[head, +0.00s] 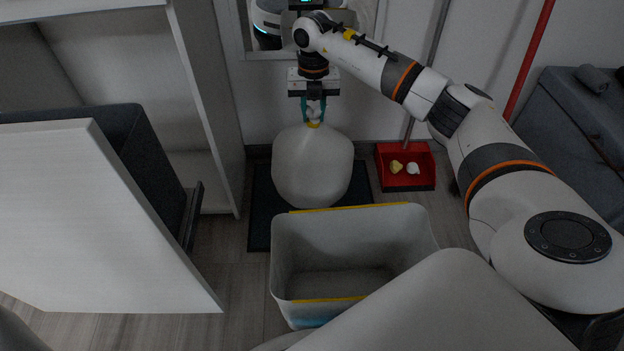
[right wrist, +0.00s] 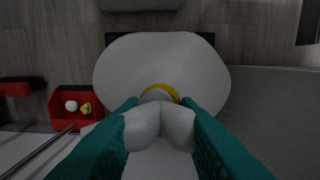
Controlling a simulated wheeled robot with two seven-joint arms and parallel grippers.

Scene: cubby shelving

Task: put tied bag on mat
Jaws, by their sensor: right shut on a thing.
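The tied bag (head: 312,168) is white and full, with a yellow tie at its neck. My right gripper (head: 314,106) is shut on the bag's knotted top, and the bag hangs upright below it. In the right wrist view the teal fingers (right wrist: 160,130) pinch the white knot above the yellow tie, and the bag (right wrist: 205,75) spreads out below. The dark mat (head: 262,215) lies on the floor by the wall, and the bag is over it. I cannot tell whether the bag's bottom touches the mat. My left gripper is not in view.
An open white bin (head: 352,240) with yellow edging stands in front of the mat. A red dustpan (head: 407,182) with small litter sits to the right. A white cubby shelf (head: 195,90) and a pulled-out unit with a white panel (head: 90,220) are at left.

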